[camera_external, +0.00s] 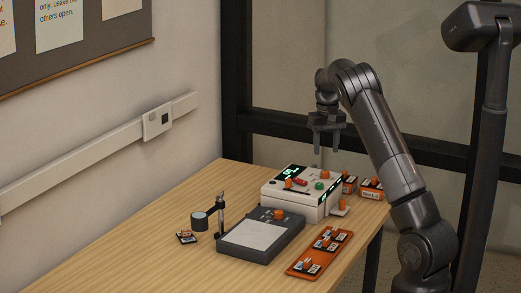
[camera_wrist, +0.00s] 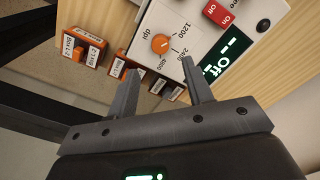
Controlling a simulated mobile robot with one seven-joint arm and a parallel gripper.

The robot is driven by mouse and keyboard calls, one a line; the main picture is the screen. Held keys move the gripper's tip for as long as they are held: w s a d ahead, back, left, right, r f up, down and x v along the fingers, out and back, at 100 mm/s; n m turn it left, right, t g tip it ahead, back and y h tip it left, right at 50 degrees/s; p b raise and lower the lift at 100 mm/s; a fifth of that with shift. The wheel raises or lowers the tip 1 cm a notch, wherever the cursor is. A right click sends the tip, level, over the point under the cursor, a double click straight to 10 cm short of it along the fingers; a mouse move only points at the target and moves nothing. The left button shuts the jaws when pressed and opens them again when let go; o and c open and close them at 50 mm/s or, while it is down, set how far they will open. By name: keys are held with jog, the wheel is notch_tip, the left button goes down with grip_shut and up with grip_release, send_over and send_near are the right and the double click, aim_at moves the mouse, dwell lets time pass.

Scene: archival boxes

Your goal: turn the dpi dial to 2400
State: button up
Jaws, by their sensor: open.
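The dpi dial (camera_wrist: 160,44) is an orange round knob on a white device (camera_wrist: 150,16). Printed marks 1200, 2400 and 4800 stand around it in the wrist view; I cannot tell for certain which its pointer meets. In the external view the dial (camera_external: 325,174) appears at the back right of the device's top (camera_external: 308,206). My gripper (camera_external: 326,147) is above the device, pointing down, open and empty. In the wrist view my gripper (camera_wrist: 160,68) has its fingers spread, with the dial just beyond the gap between their tips. Nothing shows them touching it.
Near the dial are a red Off/On switch (camera_wrist: 219,12) and a dark display (camera_wrist: 216,57) reading "Off". Orange labelled boxes (camera_external: 371,188) stand behind the device. A grey scanner-like unit (camera_external: 260,236) and an orange tray (camera_external: 305,268) lie in front. The left tabletop is mostly clear.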

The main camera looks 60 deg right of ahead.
aim_at(325, 172)
notch_tip(325, 172, down, 8)
jog(key=shift+r, duration=0.1)
jog(key=shift+c, duration=0.2)
jog(key=c, duration=1)
